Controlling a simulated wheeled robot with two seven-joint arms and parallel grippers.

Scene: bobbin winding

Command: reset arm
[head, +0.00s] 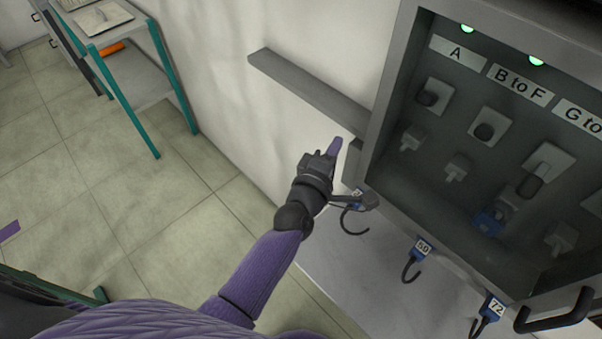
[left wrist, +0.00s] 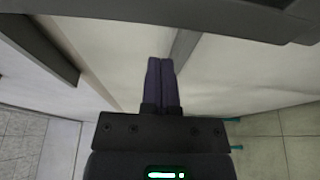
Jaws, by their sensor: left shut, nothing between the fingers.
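My left gripper (head: 334,147) reaches up from the bottom of the head view, just left of the grey cabinet (head: 385,85). Its purple fingers are shut and hold nothing. In the left wrist view the two fingers (left wrist: 161,85) lie side by side with no gap, in front of a pale wall. The left arm is stretched out over the floor beside the counter. My right gripper is not in view.
Numbered blue tags with dark hooks hang along the cabinet's lower edge, one tag (head: 422,246) reading 50. A grey ledge (head: 310,88) juts along the wall. A teal-framed shelf (head: 125,80) stands at upper left. The tiled floor (head: 130,215) is mostly clear.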

